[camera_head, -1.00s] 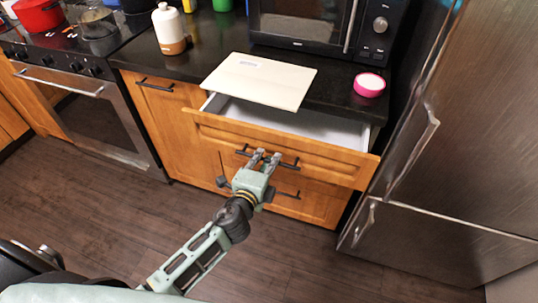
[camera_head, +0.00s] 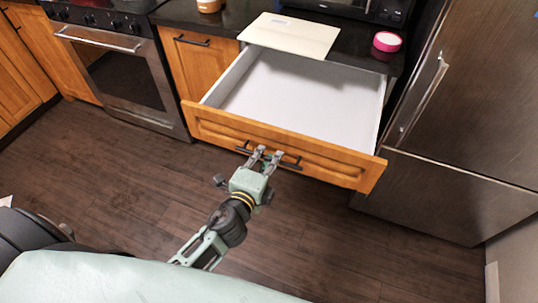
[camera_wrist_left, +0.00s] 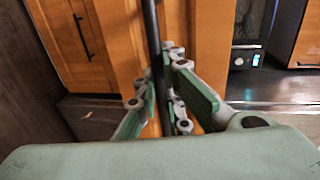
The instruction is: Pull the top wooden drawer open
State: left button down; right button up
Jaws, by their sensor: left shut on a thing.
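The top wooden drawer (camera_head: 283,143) stands far out from the cabinet in the head view. Its white inside (camera_head: 300,98) is empty where it shows. A dark bar handle (camera_head: 290,163) runs along its front. My left gripper (camera_head: 265,155) is at the middle of that handle, shut on it. In the left wrist view the dark handle bar (camera_wrist_left: 152,40) runs between the fingers of my left gripper (camera_wrist_left: 160,85), with the wooden front behind it. My right gripper does not show.
A steel fridge (camera_head: 460,120) stands close to the drawer's right side. An oven (camera_head: 118,75) is at the left. The wooden floor (camera_head: 110,185) in front is clear.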

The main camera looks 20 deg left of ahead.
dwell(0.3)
pick_arm(q)
jog(key=c, duration=1.8)
grip_release()
jog(key=shift+c, duration=0.2)
jog(key=s+r, duration=0.2)
jog(key=s, duration=0.9)
jog(key=shift+s+a+r, duration=0.15)
jog(key=shift+s+a, duration=0.05)
jog(key=shift+s, duration=0.2)
